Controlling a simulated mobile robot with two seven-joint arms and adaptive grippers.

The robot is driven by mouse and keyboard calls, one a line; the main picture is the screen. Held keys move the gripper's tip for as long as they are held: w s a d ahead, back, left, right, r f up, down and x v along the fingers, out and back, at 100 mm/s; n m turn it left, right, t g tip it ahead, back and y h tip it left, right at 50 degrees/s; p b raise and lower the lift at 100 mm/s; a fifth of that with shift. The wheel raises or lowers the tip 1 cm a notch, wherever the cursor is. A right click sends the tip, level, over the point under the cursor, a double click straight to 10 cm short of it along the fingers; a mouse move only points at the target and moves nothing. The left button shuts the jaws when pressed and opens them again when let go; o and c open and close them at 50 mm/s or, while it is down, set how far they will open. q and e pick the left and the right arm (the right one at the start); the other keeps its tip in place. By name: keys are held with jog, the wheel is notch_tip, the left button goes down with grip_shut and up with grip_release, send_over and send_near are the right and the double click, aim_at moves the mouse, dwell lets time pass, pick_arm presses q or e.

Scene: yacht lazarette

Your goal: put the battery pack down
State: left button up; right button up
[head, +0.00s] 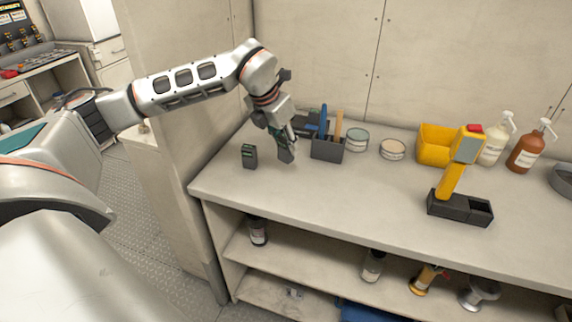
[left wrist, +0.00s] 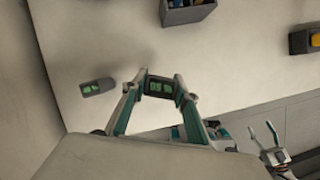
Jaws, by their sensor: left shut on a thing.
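My left gripper (head: 284,143) is shut on a dark battery pack (head: 286,154), which hangs below its fingertips over the left part of the bench. I cannot tell whether its lower end touches the bench top. In the left wrist view, the held pack (left wrist: 159,87) shows green marks between the two fingers of my left gripper (left wrist: 158,92). A similar dark pack with a green face (head: 249,156) stands on the bench to the left of the gripper; it also shows in the left wrist view (left wrist: 97,87). My right gripper seems to show small at the lower right there (left wrist: 264,138).
A dark tool caddy (head: 327,149) stands just right of the left gripper, with round tins (head: 392,149) beyond it. A yellow bin (head: 433,147), bottles (head: 526,146) and a yellow-handled tool in a black holder (head: 459,207) stand farther right. The bench front (head: 330,213) is clear.

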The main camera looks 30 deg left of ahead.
aim_at(284, 161)
pick_arm(q)
notch_tip(284, 161, down, 7)
jog(key=shift+f, duration=0.1)
dwell(0.4)
jog(key=o, duration=1.2)
jog(key=shift+c, duration=0.2)
jog(key=v, duration=1.2)
